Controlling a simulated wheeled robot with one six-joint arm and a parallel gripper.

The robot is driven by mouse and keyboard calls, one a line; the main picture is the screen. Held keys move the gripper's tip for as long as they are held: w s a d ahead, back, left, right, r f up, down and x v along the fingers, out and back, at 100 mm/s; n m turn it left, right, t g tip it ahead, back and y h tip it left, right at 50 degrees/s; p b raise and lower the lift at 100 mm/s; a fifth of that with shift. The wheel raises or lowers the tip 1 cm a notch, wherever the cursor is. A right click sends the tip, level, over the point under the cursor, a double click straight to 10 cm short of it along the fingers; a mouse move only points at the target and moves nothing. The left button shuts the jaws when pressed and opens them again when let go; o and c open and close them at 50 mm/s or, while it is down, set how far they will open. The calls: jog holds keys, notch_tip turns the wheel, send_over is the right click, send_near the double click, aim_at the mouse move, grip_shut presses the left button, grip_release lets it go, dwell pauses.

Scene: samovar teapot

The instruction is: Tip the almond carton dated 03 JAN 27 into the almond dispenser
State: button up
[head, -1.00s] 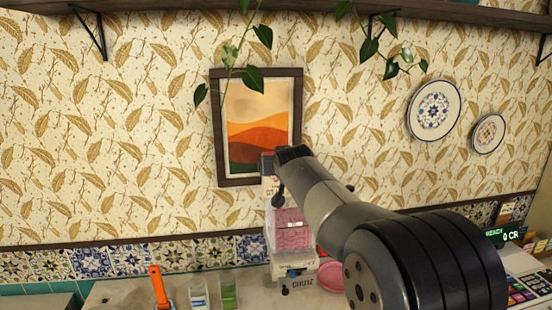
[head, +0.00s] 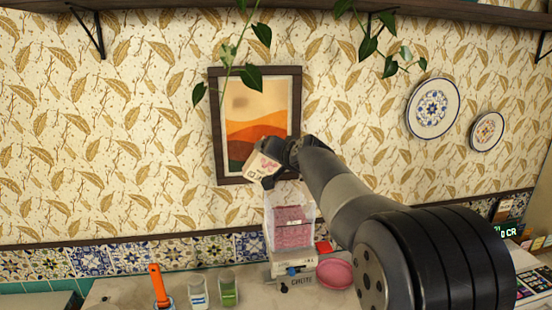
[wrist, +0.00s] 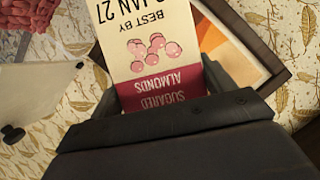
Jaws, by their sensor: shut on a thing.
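My gripper (head: 272,162) is shut on a cream carton (head: 262,167) and holds it tilted, above the dispenser and in front of the framed picture. In the wrist view the carton (wrist: 150,45) appears upside down, with "BEST BY", "JAN 27", pink almonds and a red band reading "SUGARED ALMONDS"; the day is cut off by the frame edge. The clear dispenser (head: 292,232) stands on the counter below, partly filled with pink almonds. Pink pieces also show at the top left of the wrist view (wrist: 22,42). I cannot tell whether almonds are leaving the carton.
A pink round dish (head: 335,274) sits right of the dispenser. Two small glasses, one with green contents (head: 228,290), and an orange-handled tool (head: 159,286) stand to its left. The framed picture (head: 257,120) hangs close behind my gripper. A plant trails from the shelf above.

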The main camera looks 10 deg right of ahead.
jog(key=shift+r+m+y, duration=0.3)
jog(key=shift+m, duration=0.8)
jog(key=shift+f+m+t+y+b, duration=0.3)
jog(key=shift+f+t+y+b, duration=0.1)
jog(key=shift+b, duration=0.4)
jog(key=m+b, duration=0.1)
jog(key=b, duration=0.1)
jog(key=m+t+y+b, duration=0.1)
jog(key=m+b, duration=0.1)
jog(key=shift+d+f+m+y, duration=0.15)
jog(key=shift+m+y, duration=0.15)
jog(key=m+b, duration=0.1)
jog(key=b, duration=0.2)
jog(key=f+m+t+b, duration=0.1)
jog(key=m+b, duration=0.1)
jog(key=b, duration=0.1)
jog(key=d+f+m+t+b, duration=0.1)
jog(key=m+b, duration=0.1)
jog(key=b, duration=0.1)
jog(key=shift+y, duration=0.3)
jog(key=m+b, duration=0.1)
jog(key=b, duration=0.1)
jog(key=f+m+t+b, duration=0.1)
jog(key=m+b, duration=0.1)
jog(key=shift+d+f, duration=0.25)
jog(key=shift+d, duration=0.05)
jog(key=shift+d+m+t+b, duration=0.1)
jog(key=shift+m+t+b, duration=0.35)
jog(key=shift+b, duration=0.4)
